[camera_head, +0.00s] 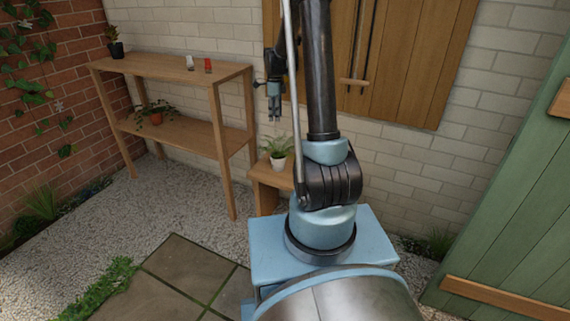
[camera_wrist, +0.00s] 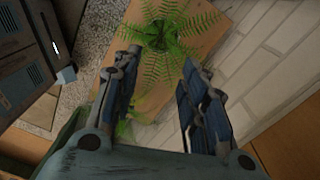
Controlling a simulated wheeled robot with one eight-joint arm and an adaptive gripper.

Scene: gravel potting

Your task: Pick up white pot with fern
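The white pot with fern (camera_head: 278,162) stands upright on a low wooden stool or bench beside the shelf in the head view. In the wrist view the fern's green fronds (camera_wrist: 165,32) spread at the top, and the pot under them is mostly hidden. My gripper (camera_head: 273,118) hangs above the fern with its fingers pointing down. In the wrist view my gripper (camera_wrist: 160,78) has its two fingers well apart, with nothing between them, and the fern lies beyond the fingertips.
A wooden two-level shelf (camera_head: 180,65) stands left of the fern, with a dark potted plant (camera_head: 115,47), a white item (camera_head: 189,62) and a red item (camera_head: 208,65) on top. A terracotta pot plant (camera_head: 156,117) sits on its lower board. Wooden shutters (camera_head: 400,60) and a brick wall are close behind.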

